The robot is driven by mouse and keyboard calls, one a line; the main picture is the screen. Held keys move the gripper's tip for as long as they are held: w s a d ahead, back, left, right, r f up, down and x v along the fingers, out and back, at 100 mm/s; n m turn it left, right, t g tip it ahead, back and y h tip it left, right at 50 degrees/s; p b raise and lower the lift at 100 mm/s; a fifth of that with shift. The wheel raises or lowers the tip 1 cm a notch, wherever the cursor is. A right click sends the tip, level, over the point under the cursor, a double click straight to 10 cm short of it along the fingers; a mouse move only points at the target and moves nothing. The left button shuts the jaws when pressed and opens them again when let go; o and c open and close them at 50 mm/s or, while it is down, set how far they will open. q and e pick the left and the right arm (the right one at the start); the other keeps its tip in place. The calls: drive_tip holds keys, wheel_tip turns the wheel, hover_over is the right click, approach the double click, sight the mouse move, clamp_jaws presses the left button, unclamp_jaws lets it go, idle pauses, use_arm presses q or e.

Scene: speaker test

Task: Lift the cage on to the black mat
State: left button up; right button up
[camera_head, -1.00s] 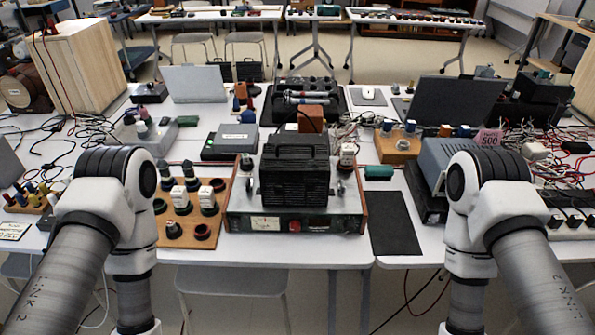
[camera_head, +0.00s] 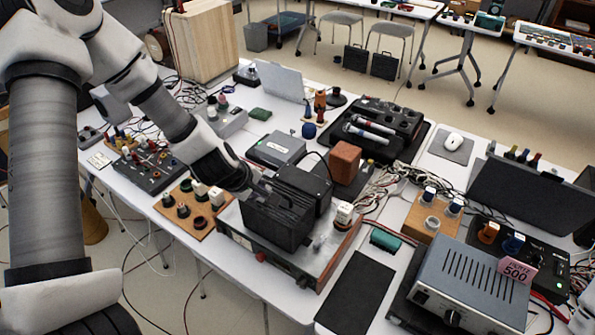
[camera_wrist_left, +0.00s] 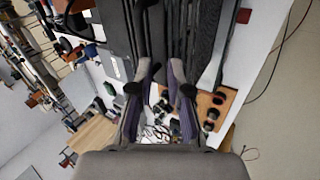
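The black ribbed cage (camera_head: 275,222) stands on the front of a wood-sided amplifier, against a second black block (camera_head: 303,190) behind it. Its dark ribbed sides fill the top of the left wrist view (camera_wrist_left: 203,40). The black mat (camera_head: 357,292) lies flat and bare on the table, right of the amplifier. My left gripper (camera_head: 246,184) is at the cage's upper left side. In the left wrist view its fingertips (camera_wrist_left: 158,90) are apart, with a gap between them; I cannot tell whether they touch the cage. My right gripper is out of view.
The amplifier (camera_head: 262,257) supports the cage. A wooden board with knobs (camera_head: 184,222) lies left of it. A grey metal instrument (camera_head: 470,285) stands right of the mat. A green block (camera_head: 385,240) lies behind the mat.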

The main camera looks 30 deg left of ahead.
sight(273, 189)
use_arm(q)
drive_tip(key=shift+w+a+r+n, duration=0.3)
drive_tip(key=shift+w+r+n, duration=0.2)
drive_tip(key=shift+w+r, duration=0.35)
drive_tip(key=shift+f+t+b, duration=0.3)
drive_tip(key=shift+f+b, duration=0.15)
drive_tip(key=shift+b, duration=0.2)
drive_tip(key=shift+d+f, duration=0.2)
drive_tip(key=shift+f, duration=0.1)
drive_tip(key=b+x, duration=0.1)
drive_tip(key=x, duration=0.4)
drive_tip(key=shift+w+d+f, duration=0.1)
drive_tip(key=shift+w, duration=0.2)
drive_tip(key=shift+s, duration=0.15)
drive_tip(key=shift+s+d, duration=0.1)
drive_tip(key=shift+s, duration=0.05)
clamp_jaws()
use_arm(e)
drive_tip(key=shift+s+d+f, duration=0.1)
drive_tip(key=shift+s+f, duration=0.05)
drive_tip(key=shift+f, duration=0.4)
